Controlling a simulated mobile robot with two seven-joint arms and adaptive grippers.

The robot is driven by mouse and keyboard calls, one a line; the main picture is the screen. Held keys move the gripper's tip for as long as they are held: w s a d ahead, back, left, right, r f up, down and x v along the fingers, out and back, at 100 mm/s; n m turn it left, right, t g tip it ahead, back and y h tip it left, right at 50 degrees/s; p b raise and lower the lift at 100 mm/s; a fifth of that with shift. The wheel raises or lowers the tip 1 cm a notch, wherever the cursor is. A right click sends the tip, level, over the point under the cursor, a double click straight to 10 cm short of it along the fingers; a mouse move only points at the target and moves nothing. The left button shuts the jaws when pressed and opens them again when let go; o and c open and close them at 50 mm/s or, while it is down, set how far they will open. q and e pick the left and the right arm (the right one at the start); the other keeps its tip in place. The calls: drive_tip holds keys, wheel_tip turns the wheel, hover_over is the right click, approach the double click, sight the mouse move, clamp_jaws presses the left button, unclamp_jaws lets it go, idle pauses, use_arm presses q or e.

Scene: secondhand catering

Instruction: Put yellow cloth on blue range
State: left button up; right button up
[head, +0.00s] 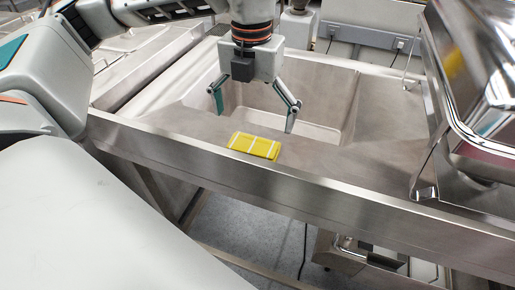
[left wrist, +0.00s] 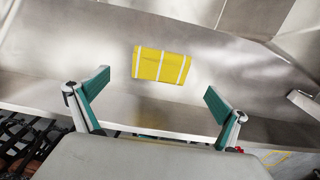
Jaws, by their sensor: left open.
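The yellow cloth (head: 254,146) is a small folded rectangle with white stripes. It lies flat on the steel counter (head: 375,118), between the sink basin and the front edge. My left gripper (head: 254,112) hangs above the sink side of the cloth, open and empty, with its fingers spread wide. In the left wrist view the cloth (left wrist: 161,65) shows ahead of and between the two open fingers (left wrist: 157,97), apart from both. No blue range is seen in either view. My right gripper is not in view.
A steel sink basin (head: 312,92) opens behind the cloth. A large shiny steel appliance (head: 480,80) stands on the counter at the right. The counter's raised front edge (head: 300,190) runs across the view. Below it are the floor and a lower metal fixture (head: 345,248).

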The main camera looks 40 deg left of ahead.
sight(253, 144)
use_arm(q)
wheel_tip(253, 144, down, 7)
drive_tip(key=shift+s+d+b, duration=0.1)
drive_tip(key=shift+s+b, duration=0.05)
drive_tip(key=shift+b, duration=0.25)
drive_tip(key=c, duration=1.1)
